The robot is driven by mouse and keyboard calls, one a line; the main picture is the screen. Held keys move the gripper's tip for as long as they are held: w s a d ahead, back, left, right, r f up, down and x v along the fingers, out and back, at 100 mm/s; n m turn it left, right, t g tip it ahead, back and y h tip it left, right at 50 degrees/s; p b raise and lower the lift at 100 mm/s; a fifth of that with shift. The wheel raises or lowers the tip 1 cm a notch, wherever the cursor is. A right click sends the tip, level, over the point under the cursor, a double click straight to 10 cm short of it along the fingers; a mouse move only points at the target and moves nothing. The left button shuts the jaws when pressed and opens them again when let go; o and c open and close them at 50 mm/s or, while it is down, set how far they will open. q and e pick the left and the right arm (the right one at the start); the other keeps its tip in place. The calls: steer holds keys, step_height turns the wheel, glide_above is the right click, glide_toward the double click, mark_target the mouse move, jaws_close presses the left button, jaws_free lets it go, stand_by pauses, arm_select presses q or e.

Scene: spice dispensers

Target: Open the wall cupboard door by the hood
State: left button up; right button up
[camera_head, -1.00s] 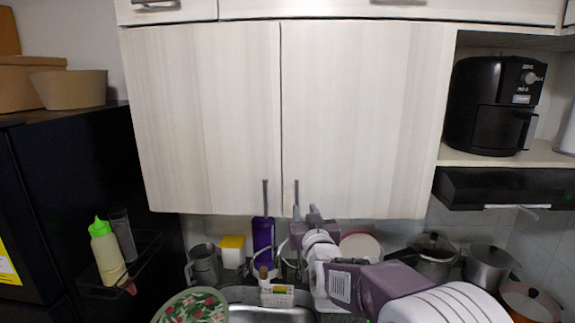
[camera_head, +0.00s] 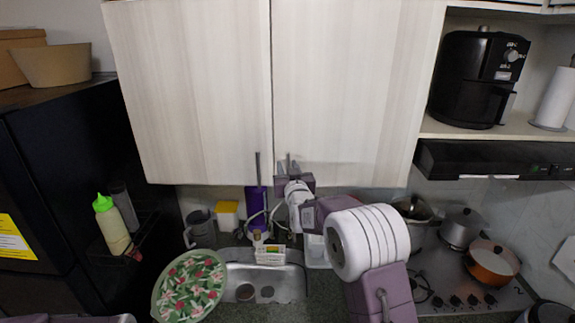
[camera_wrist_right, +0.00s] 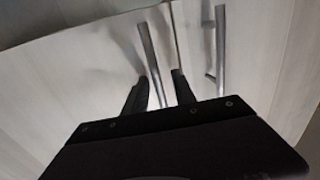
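The wall cupboard has two pale wood doors that look closed: the left door (camera_head: 190,90) and the right door (camera_head: 350,85), which is nearer the hood (camera_head: 490,160). The left door's upright bar handle (camera_head: 258,170) is clear of my gripper. My right gripper (camera_head: 290,164) is at the right door's handle, which it partly hides. In the right wrist view my right gripper (camera_wrist_right: 160,90) is open, one dark finger on each side of a metal bar handle (camera_wrist_right: 150,50). The second handle (camera_wrist_right: 218,50) stands outside the fingers. My left gripper is out of view.
A black air fryer (camera_head: 475,78) stands on the open shelf right of the doors, above the hood. Below are a sink (camera_head: 265,283), a floral plate (camera_head: 190,285), an orange pot (camera_head: 492,262) and a purple item (camera_head: 256,205). A dark fridge (camera_head: 75,170) stands left.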

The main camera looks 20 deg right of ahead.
steer(key=shift+d+f, duration=0.1)
steer(key=shift+w, duration=0.15)
steer(key=c, duration=0.5)
jaws_close()
stand_by(0.6)
